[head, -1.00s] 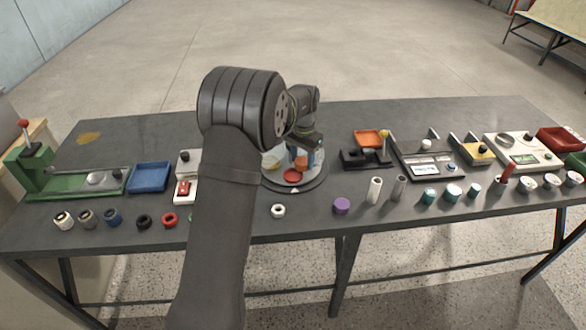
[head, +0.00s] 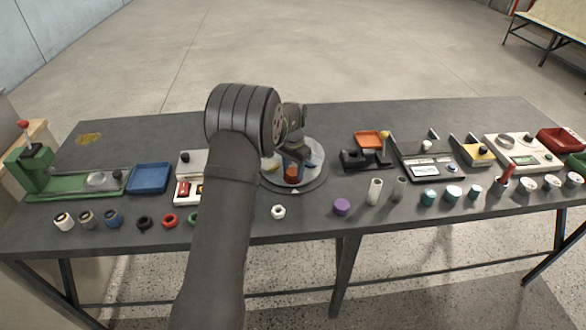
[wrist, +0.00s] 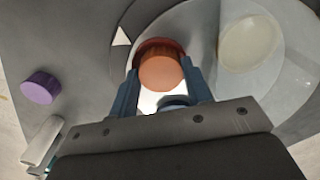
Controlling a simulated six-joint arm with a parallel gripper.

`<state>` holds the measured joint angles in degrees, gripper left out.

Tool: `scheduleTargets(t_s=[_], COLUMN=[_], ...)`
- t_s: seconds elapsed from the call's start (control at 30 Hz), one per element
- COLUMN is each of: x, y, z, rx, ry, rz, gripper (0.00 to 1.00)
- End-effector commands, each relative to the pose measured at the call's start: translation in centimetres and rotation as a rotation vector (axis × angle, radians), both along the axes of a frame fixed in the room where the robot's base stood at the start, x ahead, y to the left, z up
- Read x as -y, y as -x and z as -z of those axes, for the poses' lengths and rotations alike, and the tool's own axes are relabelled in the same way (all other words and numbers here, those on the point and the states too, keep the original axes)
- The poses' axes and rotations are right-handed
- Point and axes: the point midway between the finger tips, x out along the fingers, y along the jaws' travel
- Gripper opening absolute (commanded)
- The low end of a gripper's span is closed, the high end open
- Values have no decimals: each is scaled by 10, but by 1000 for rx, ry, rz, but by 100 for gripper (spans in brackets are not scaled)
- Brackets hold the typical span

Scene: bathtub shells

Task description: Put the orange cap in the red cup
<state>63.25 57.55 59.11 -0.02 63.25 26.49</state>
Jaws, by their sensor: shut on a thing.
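My gripper (head: 292,164) is shut on the orange cap (head: 292,171), over the near part of a round grey turntable. In the wrist view the orange cap (wrist: 160,73) sits between the two blue-grey fingers of my gripper (wrist: 160,75). The red cup (wrist: 152,45) shows as a dark red rim around the far side of the cap in that view. The cap overlaps the cup in both views, and I cannot tell whether it is inside the cup or just above it. In the head view most of the cup (head: 291,181) is hidden by the cap.
The turntable (head: 316,180) also holds a pale round dish (wrist: 250,43) beside the red cup. A white ring (head: 278,211) and a purple cap (head: 342,207) stand in front. A blue tray (head: 150,178) lies left, and a black fixture (head: 362,160) stands right.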

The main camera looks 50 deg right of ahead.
Motion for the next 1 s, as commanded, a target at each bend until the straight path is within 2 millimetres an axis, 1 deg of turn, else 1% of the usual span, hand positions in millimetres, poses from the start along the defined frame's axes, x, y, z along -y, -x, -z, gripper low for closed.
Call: scheduleTargets(t_s=[0.4,0.43,0.5,0.53,0.57,1.0], x=[-1,-1,-2,-2,-2,-3], y=[1,1,1,1,1,3], z=[15,15,15,15,16,16], rx=[-1,-1,-1,-1,-2,-6], ry=[-4,-5,-5,-5,-6,-13], rz=[1,1,1,1,1,3], gripper=[23,50,63,63,66,66])
